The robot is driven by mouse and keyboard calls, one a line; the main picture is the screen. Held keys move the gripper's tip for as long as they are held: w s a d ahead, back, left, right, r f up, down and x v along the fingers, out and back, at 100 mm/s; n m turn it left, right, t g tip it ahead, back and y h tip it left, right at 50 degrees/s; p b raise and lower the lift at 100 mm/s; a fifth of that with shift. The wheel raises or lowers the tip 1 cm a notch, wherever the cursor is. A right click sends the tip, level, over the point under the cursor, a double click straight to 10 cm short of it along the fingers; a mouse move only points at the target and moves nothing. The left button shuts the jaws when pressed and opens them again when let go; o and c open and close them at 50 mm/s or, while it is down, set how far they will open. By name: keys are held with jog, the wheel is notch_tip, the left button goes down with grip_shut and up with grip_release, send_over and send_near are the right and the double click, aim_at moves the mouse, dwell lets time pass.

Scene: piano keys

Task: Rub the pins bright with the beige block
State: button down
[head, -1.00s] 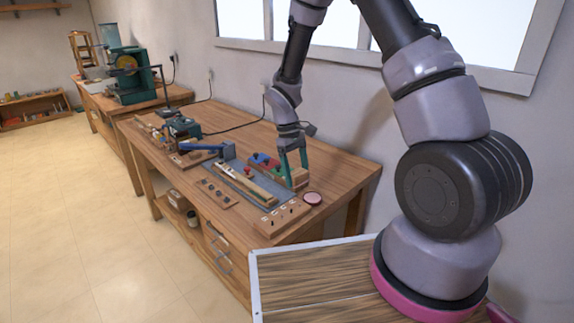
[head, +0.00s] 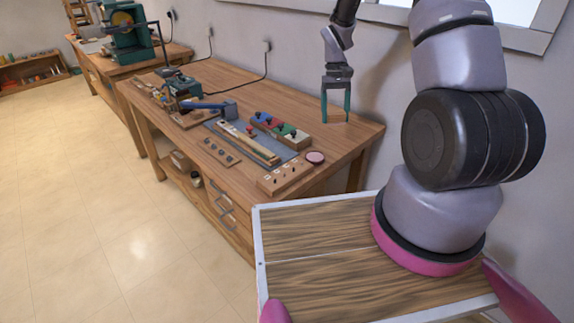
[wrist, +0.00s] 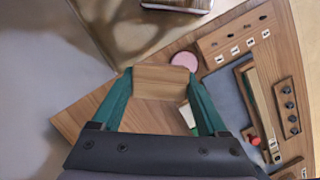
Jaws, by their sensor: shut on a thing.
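My gripper (head: 335,108) is over the back right part of the bench, near the wall, its two green fingers pointing down. In the wrist view, the fingers (wrist: 160,85) are shut on a beige wooden block (wrist: 162,79) held between their tips. In the head view the block is hard to tell from the bench behind it. A wooden strip with several dark studs (head: 222,152) lies left of the mat. A wooden rail with labelled holes and small dark pegs (head: 285,178) lies at the near end. I cannot tell which are the pins, or their shine.
A grey-blue mat (head: 270,143) carries a long wooden key piece (head: 248,144). A tray of red, blue and green items (head: 280,130) lies behind it. A round pink tin (head: 315,158) sits near the rail. A blue-handled tool (head: 210,107) lies further left. The bench's back right is clear.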

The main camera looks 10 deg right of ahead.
dwell(0.3)
jog(key=shift+s+a+f+n+t+h, duration=0.1)
jog(key=shift+s+a+f+n+h, duration=0.2)
jog(key=shift+s+a+f+n, duration=2)
jog(key=shift+s+a+f+n+t+h, duration=0.2)
jog(key=shift+s+a, duration=0.95)
jog(key=shift+a, duration=2.65)
jog(key=shift+s+a+f+n+h, duration=0.4)
jog(key=shift+s+a+f+n, duration=1.05)
jog(key=shift+a, duration=1.6)
jog(key=shift+s+r+m, duration=0.15)
jog(key=shift+s+m, duration=0.15)
jog(key=shift+m, duration=0.15)
jog(key=shift+r, duration=0.1)
